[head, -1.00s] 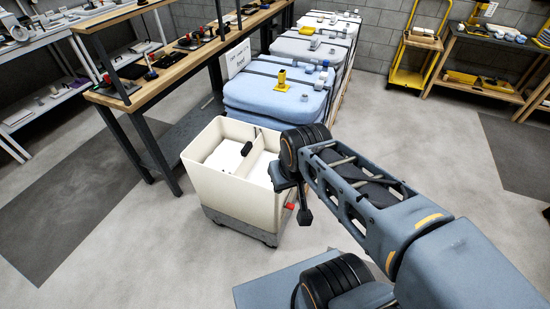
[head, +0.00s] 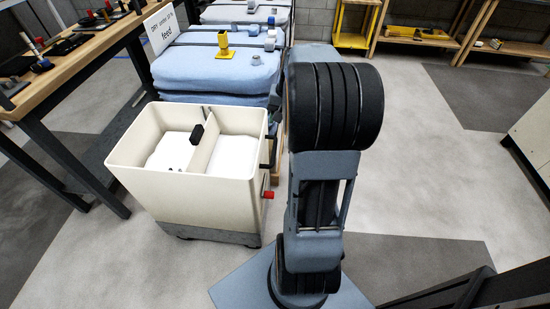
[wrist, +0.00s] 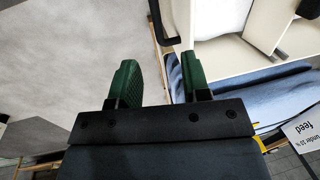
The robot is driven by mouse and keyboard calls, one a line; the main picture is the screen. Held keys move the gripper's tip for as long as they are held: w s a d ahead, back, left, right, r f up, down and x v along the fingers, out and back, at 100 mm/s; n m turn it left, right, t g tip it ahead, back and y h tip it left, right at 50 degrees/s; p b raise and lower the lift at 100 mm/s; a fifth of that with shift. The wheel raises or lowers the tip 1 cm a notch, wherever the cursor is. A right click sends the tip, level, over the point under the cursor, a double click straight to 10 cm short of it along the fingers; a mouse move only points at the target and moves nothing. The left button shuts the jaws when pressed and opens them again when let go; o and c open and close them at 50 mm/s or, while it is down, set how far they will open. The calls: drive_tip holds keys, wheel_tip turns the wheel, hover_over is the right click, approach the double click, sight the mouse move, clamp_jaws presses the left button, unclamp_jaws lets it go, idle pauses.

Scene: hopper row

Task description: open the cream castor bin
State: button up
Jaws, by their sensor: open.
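The cream castor bin (head: 180,194) stands on the floor left of my arm in the head view. Its top shows no cover, and a divider (head: 204,148) splits the white inside into two compartments. A black piece sits on the divider, and a red piece (head: 268,194) sticks out low on the right side. In the wrist view part of the bin (wrist: 225,55) shows at the upper right. My gripper (wrist: 160,78) has green fingers spread apart with nothing between them, beside the bin. In the head view my arm hides the gripper's fingers.
Blue feed sacks (head: 215,70) are stacked behind the bin, with a feed sign (head: 164,30). A wooden-topped workbench (head: 75,45) stands at the left. A pale cabinet (head: 530,140) is at the right edge. Floor is clear right of my arm.

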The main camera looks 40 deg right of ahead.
sight(275, 150)
drive_tip(key=f+b, duration=0.1)
drive_tip(key=f, duration=0.4)
drive_tip(key=w+f+b, duration=0.1)
drive_tip(key=f, duration=0.3)
drive_tip(key=f+b, duration=0.1)
drive_tip(key=f, duration=0.4)
drive_tip(key=shift+w+a+f+b, duration=0.3)
drive_tip(key=shift+w+a+b, duration=0.05)
drive_tip(key=shift+w+a, duration=0.05)
drive_tip(key=shift+c, duration=0.3)
clamp_jaws()
